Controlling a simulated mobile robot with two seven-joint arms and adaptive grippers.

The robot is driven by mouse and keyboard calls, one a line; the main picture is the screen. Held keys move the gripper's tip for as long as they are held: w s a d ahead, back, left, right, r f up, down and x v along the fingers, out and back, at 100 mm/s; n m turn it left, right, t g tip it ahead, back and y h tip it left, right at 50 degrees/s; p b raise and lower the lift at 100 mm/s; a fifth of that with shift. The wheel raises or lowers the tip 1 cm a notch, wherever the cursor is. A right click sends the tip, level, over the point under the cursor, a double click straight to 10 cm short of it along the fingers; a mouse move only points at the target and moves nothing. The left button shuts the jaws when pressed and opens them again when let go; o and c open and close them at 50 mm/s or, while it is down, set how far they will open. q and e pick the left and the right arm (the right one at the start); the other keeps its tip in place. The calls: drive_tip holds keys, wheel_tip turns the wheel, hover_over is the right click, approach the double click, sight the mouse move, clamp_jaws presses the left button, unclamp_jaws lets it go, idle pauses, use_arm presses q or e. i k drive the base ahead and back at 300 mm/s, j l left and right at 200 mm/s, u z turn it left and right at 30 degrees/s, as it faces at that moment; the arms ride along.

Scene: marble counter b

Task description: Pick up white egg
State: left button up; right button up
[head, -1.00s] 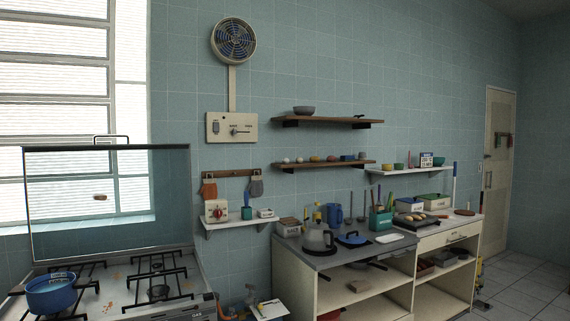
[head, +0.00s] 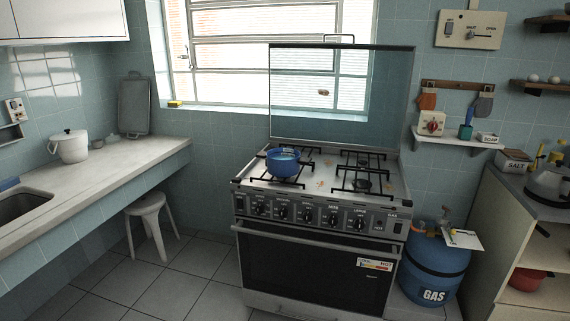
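Two small pale round things, which look like eggs, sit on the wooden wall shelf at the far right of the head view. The shelf (head: 522,86) is cut off by the right picture edge. Neither of my grippers shows in the view.
A stove (head: 318,225) with a blue pot (head: 283,163) stands ahead. A blue gas cylinder (head: 434,270) and a cabinet (head: 490,235) are on the right. A counter (head: 100,175) and a white stool (head: 150,215) are left. Tiled floor (head: 180,285) is free between.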

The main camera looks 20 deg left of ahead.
sight(532, 77)
drive_tip(key=i+l+z, duration=0.15)
drive_tip(key=z, duration=0.25)
drive_tip(key=i+z, duration=0.25)
drive_tip(key=z, duration=0.15)
drive_tip(key=i+z, duration=0.2)
drive_tip(key=z, duration=0.25)
drive_tip(key=i+j+z, duration=0.15)
drive_tip(key=i, duration=0.25)
drive_tip(key=i+j+z, duration=0.1)
drive_tip(key=i, duration=0.3)
drive_tip(key=i+j+z, duration=0.15)
drive_tip(key=i, duration=0.2)
